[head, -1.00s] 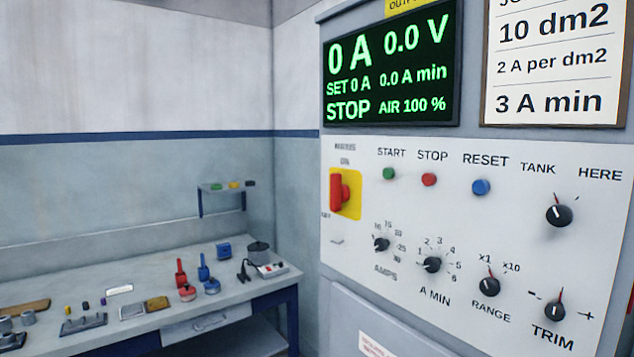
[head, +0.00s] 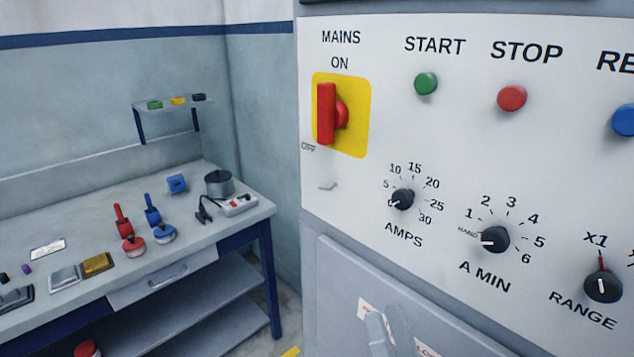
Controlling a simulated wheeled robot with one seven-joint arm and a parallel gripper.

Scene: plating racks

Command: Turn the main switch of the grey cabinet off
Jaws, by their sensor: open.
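The grey cabinet's main switch is a red rotary handle (head: 327,114) on a yellow plate (head: 356,132), at the left of the cabinet's white panel (head: 450,135). The handle stands upright, pointing to the word ON under MAINS. The word OFF is at the plate's lower left.
The panel also has a green START button (head: 426,84), a red STOP button (head: 512,98), a blue button (head: 625,120) and black knobs. A workbench (head: 110,278) with small tools stands at the left. The space before the switch looks clear.

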